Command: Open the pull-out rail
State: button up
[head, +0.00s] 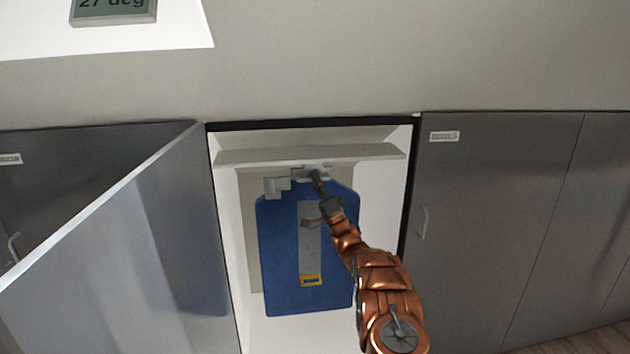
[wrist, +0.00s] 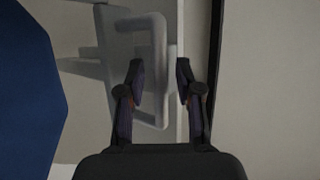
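The pull-out rail (head: 277,187) is a pale grey fitting under a shelf inside the open cupboard, above a blue garment bag (head: 280,255). Its light grey D-shaped handle (wrist: 158,40) shows in the wrist view. My gripper (head: 317,174) is at the rail's front in the head view, partly covering it. In the wrist view my gripper (wrist: 160,68) is open, with its two fingers apart and the lower part of the handle's bar between them in the picture. Contact with the handle cannot be told. How far out the rail is cannot be told.
A grey cupboard door (head: 130,255) is swung open on the left. A closed grey door (head: 490,220) with a handle stands on the right. A pale shelf (head: 240,157) spans the cupboard above the rail. The blue bag also shows at the wrist view's left edge (wrist: 25,100).

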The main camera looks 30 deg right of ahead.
grip_shut()
dwell(0.5)
